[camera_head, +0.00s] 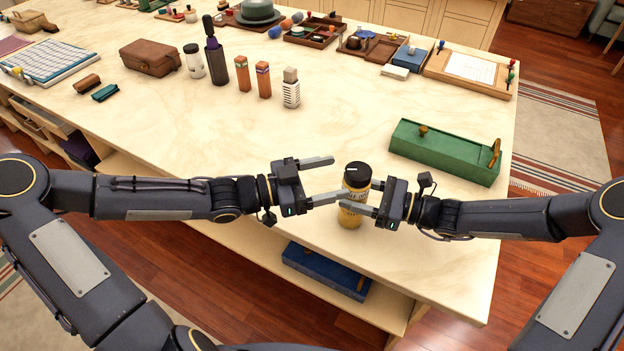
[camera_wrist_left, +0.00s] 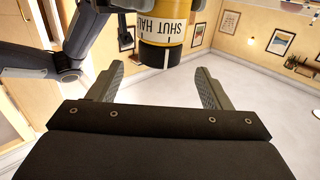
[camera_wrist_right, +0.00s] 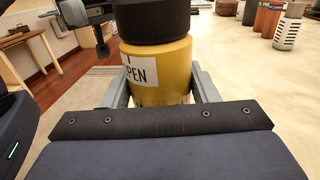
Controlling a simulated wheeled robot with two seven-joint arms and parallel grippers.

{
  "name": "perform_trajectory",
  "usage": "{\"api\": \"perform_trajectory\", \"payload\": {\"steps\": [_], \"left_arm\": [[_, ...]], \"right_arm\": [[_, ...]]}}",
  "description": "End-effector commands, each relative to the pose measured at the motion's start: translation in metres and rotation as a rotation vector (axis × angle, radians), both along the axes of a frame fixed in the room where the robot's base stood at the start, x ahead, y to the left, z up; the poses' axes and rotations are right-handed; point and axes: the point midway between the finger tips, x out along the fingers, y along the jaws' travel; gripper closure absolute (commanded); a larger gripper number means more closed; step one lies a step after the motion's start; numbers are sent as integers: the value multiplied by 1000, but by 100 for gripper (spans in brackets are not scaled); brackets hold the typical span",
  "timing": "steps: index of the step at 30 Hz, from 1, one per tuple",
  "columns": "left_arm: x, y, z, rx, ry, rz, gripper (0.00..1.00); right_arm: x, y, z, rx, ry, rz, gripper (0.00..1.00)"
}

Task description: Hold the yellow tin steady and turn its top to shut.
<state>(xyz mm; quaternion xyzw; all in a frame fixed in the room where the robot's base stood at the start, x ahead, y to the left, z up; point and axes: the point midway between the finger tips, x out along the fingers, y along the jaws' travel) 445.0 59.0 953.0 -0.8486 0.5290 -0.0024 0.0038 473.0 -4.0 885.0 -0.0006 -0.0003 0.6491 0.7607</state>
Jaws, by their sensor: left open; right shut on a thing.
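The yellow tin (camera_head: 352,216) stands upright near the front edge of the table, with a black top (camera_head: 357,173). My right gripper (camera_head: 362,200) is shut on the tin's yellow body from the right. In the right wrist view the tin (camera_wrist_right: 160,85) sits between the fingers, with a label reading "PEN" in part and the black top (camera_wrist_right: 150,20) above. My left gripper (camera_head: 333,179) is open just left of the tin, its fingers at about the top's height. In the left wrist view the black top (camera_wrist_left: 160,55) with a white mark and the label "SHUT HAL" lie beyond the empty fingers.
A green box (camera_head: 445,152) lies to the right behind the tin. A white-striped bottle (camera_head: 291,92), orange blocks (camera_head: 263,80) and a dark bottle (camera_head: 216,62) stand farther back. The pale tabletop (camera_head: 180,140) left of the tin is clear. A blue box (camera_head: 325,270) sits on the shelf below.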

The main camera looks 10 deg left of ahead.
Motion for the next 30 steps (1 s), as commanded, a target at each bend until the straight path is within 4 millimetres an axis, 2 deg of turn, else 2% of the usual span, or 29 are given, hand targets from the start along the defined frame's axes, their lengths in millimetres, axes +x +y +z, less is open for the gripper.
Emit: {"api": "perform_trajectory", "payload": {"steps": [3,7,20,21,27,30], "left_arm": [[-8,19,-1,4,0,4,28],[-15,30,-1,3,1,0,28],[-17,34,0,0,1,-3,28],[-17,34,0,0,1,-2,28],[-17,34,0,0,1,-2,28],[-17,34,0,0,1,-2,28]], "right_arm": [[0,0,0,-1,0,0,75],[0,0,0,-1,0,0,75],[0,0,0,-1,0,0,75],[0,0,0,-1,0,0,45],[0,0,0,0,0,0,21],[0,0,0,0,0,0,21]]}}
